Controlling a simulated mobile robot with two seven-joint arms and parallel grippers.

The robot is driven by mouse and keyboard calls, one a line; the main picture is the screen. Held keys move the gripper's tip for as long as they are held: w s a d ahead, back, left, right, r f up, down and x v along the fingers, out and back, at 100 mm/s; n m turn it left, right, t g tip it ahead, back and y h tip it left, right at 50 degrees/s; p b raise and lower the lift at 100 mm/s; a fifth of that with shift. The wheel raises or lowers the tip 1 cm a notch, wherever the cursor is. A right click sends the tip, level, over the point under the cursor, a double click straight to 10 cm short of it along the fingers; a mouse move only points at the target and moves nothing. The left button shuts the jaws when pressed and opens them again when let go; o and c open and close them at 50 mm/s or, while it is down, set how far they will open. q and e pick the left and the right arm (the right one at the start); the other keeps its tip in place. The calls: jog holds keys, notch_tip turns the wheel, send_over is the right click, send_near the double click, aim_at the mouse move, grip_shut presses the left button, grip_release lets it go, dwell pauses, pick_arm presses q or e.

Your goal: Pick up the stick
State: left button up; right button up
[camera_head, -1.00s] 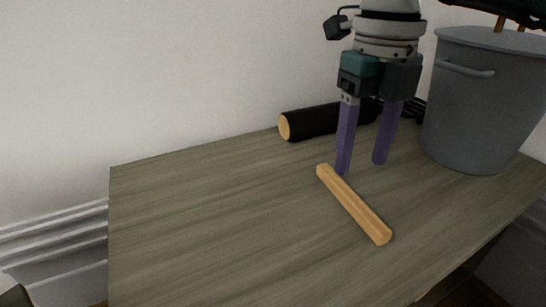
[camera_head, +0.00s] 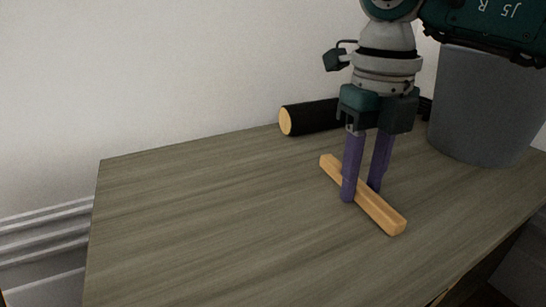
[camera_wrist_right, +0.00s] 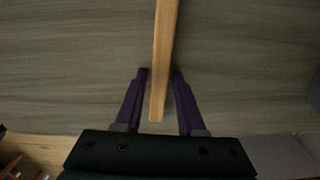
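The stick (camera_head: 388,213) is a light wooden square bar lying on the wood-grained table (camera_head: 200,220), angled from back left to front right. My right gripper (camera_head: 361,193) points down with its two purple fingers on either side of the stick, around its middle. In the right wrist view, the stick (camera_wrist_right: 162,55) passes between the fingertips of the right gripper (camera_wrist_right: 160,74), which sit close against its sides. My left gripper is not in view.
A black cylinder with a pale wooden end (camera_head: 286,122) lies at the back of the table, behind my right gripper. A grey bucket (camera_head: 480,110) stands at the back right. A white wall is behind. The left half of the table is clear.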

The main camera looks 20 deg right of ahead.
grip_shut()
dwell(0.4)
